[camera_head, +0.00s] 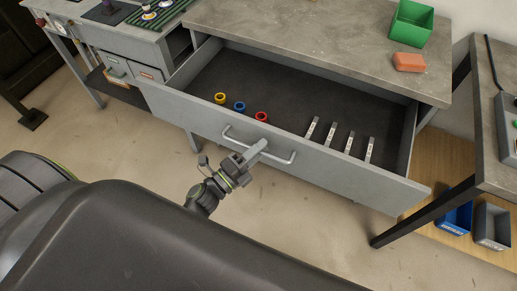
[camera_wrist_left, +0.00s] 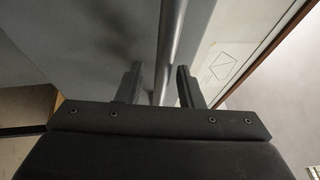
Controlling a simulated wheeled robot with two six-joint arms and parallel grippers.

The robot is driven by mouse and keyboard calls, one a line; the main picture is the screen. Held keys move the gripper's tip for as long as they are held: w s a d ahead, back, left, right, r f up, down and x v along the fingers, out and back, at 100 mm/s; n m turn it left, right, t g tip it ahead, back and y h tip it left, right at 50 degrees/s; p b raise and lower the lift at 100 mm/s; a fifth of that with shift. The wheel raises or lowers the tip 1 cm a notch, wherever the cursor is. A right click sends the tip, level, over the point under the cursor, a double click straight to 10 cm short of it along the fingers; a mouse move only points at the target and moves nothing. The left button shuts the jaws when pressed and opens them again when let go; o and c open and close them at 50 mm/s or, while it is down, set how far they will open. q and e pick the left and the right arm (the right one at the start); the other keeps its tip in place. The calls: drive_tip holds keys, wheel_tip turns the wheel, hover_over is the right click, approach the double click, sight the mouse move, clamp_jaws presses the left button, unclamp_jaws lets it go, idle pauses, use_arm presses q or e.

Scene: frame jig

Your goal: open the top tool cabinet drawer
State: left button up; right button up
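The grey drawer (camera_head: 330,172) of the cabinet (camera_head: 300,35) is pulled far out, its dark inside exposed. Its bar handle (camera_head: 283,158) runs along the front panel. In the left wrist view the handle bar (camera_wrist_left: 168,60) passes between the two fingers of the gripper (camera_wrist_left: 160,85). The fingers stand apart, with a visible gap beside the bar, so the gripper looks open around it. My right gripper is not in view.
In the drawer lie yellow, blue and red rings (camera_head: 240,106) and several light metal strips (camera_head: 350,142). A green bin (camera_head: 411,24) and an orange block (camera_head: 408,62) stand on the cabinet top. A table leg (camera_head: 425,212) stands right of the drawer. Floor is clear in front.

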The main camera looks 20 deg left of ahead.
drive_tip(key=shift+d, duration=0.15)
use_arm(q)
drive_tip(key=shift+s+a, duration=0.1)
drive_tip(key=shift+s, duration=0.05)
drive_tip(key=b+v, duration=0.4)
drive_tip(key=v, duration=1.3)
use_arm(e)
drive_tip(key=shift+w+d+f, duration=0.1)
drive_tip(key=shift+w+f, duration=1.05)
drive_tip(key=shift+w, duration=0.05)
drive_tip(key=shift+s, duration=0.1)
